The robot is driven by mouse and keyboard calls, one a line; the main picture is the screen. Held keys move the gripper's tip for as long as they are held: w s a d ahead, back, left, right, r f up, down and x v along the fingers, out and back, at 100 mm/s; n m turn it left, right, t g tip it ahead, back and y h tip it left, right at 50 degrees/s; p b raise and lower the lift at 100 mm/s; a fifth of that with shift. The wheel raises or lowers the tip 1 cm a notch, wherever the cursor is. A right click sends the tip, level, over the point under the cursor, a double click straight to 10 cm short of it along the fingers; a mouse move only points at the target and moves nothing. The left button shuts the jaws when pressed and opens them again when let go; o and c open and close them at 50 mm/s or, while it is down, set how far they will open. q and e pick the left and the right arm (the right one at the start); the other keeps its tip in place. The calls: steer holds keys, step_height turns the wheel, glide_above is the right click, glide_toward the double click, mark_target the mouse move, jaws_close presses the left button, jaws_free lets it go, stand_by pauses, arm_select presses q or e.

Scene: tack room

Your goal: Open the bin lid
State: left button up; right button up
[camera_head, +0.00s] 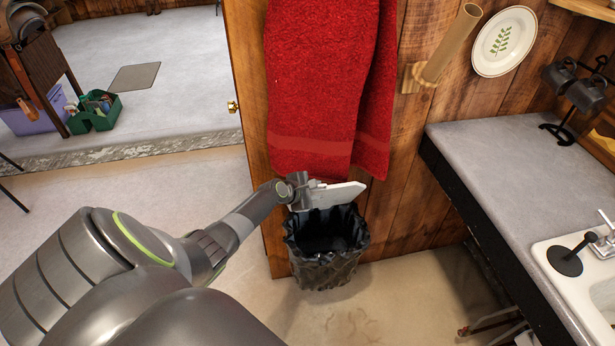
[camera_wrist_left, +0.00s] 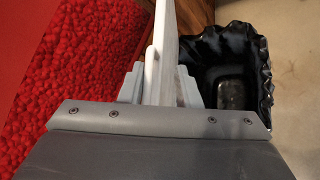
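The bin (camera_head: 326,262) stands on the floor against the wooden wall, lined with a crinkled black bag. Its mouth is uncovered and I see into its dark inside; it also shows in the left wrist view (camera_wrist_left: 262,75). The pale, thin bin lid (camera_head: 345,193) is raised on edge above the back of the bin. In the left wrist view the lid (camera_wrist_left: 164,35) runs edge-on between the fingers. My left gripper (camera_head: 313,188) is at the lid's left part, with its fingers (camera_wrist_left: 163,75) closed against both faces. My right gripper is not in view.
A red towel (camera_head: 325,80) hangs directly behind and above the lid, close to my left gripper. A grey counter (camera_head: 530,160) with a white sink (camera_head: 585,285) stands at the right. The floor in front of the bin is clear.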

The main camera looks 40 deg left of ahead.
arm_select(q)
steer(key=shift+s+r, duration=0.25)
steer(key=p+v, duration=0.4)
steer(key=v, duration=1.2)
steer(key=shift+s, duration=0.35)
steer(key=shift+c, duration=0.2)
